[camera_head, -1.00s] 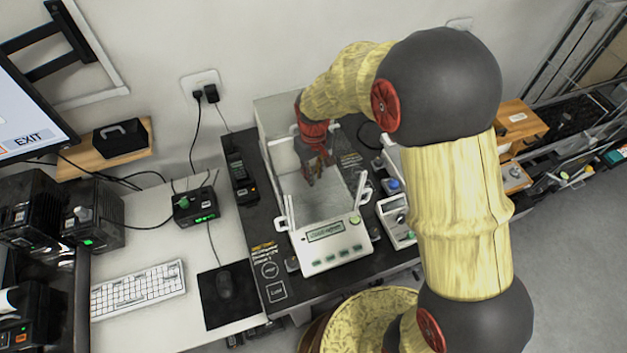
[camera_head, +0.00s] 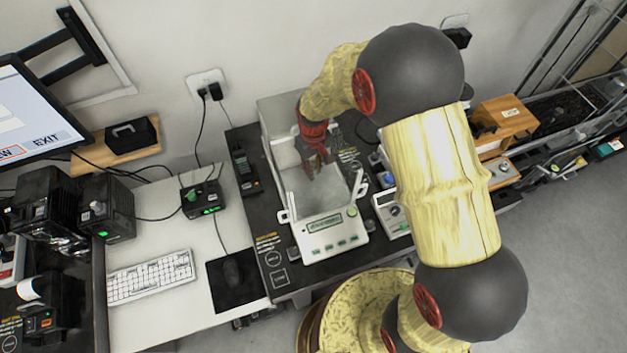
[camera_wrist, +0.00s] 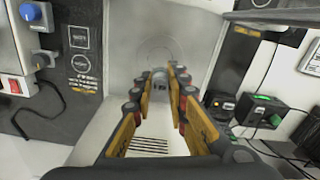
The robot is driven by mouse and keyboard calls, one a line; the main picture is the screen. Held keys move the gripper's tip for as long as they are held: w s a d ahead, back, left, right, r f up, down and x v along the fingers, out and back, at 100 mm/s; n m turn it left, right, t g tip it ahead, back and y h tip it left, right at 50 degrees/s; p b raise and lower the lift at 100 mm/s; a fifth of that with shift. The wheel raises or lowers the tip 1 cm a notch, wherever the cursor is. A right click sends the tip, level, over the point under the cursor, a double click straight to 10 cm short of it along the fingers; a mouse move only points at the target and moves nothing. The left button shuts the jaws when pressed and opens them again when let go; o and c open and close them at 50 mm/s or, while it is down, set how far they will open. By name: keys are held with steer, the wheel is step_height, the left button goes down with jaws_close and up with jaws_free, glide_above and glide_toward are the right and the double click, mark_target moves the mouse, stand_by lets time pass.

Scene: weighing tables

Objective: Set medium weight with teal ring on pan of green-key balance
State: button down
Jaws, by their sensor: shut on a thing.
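The balance with green keys (camera_head: 325,246) stands on the dark table, with clear shield walls around its weighing space. My gripper (camera_head: 314,172) is inside that space, pointing down over the balance. In the wrist view my gripper (camera_wrist: 159,84) is shut on a small grey metal weight (camera_wrist: 159,76) between its fingertips. The fingers hide most of the weight, and I cannot make out a teal ring. The pan (camera_wrist: 150,52) shows as faint circles on a pale surface beyond the fingertips. I cannot tell whether the weight touches it.
A device with a blue knob (camera_wrist: 30,12) is beside the balance. A small black box with green lights (camera_head: 203,199), a keyboard (camera_head: 151,277) and a mouse (camera_head: 232,272) lie to the left. The shield walls leave little side room around my gripper.

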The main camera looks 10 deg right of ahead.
steer(key=shift+f, duration=3.7)
steer(key=c, duration=1.7)
jaws_free()
steer(key=shift+f, duration=0.15)
steer(key=shift+c, duration=0.2)
